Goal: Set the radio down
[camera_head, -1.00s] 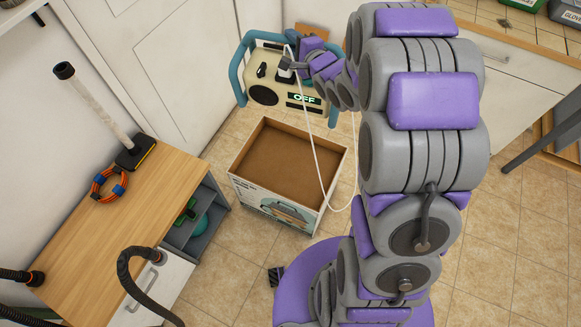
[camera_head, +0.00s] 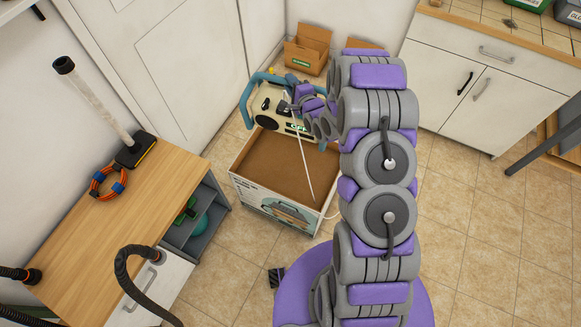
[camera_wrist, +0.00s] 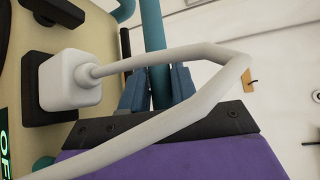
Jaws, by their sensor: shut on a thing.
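The radio (camera_head: 270,103) is cream with a teal tube frame and an "OFF" display, only partly readable in the head view now. It appears over the far side of an open printed box (camera_head: 244,190); I cannot tell whether it touches the box. My gripper (camera_wrist: 158,92) is shut on a teal bar of the radio's frame, with a blue finger on each side.
The box's brown interior looks empty. A wooden-topped bench (camera_head: 110,235) with a brush-headed tool (camera_head: 135,150) and an orange cable coil (camera_head: 107,182) stands left. Small cardboard boxes (camera_head: 308,50) are in the back corner. A white cabinet (camera_head: 490,95) stands right.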

